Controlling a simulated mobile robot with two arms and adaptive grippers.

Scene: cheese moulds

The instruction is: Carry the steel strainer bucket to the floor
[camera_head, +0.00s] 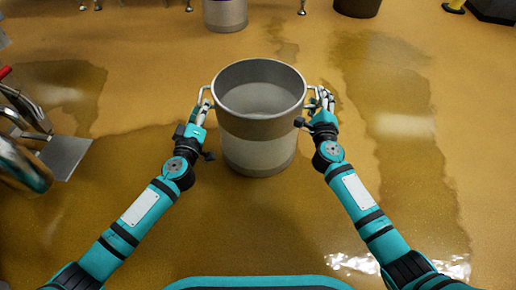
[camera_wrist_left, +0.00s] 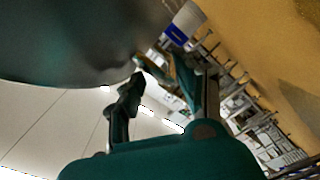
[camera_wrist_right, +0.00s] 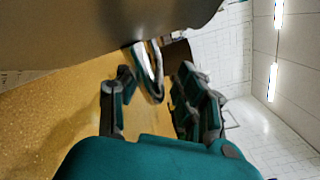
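The steel strainer bucket (camera_head: 258,150) is upright in the middle of the head view, with a grey band below its rim and a loop handle on each side. Its inside looks empty. My left gripper (camera_head: 202,112) is closed around the left handle (camera_head: 203,95). My right gripper (camera_head: 322,104) is closed around the right handle (camera_wrist_right: 150,72), which shows between its fingers in the right wrist view. The bucket's dark wall (camera_wrist_left: 70,40) fills the upper left of the left wrist view. I cannot tell whether the bucket's base touches the floor.
The tan floor (camera_head: 400,180) around the bucket is wet in patches and mostly clear. Another steel bucket (camera_head: 225,14) stands at the back, with a dark brown container (camera_head: 357,7) to its right. Metal equipment with a flat plate (camera_head: 65,155) is at the left edge.

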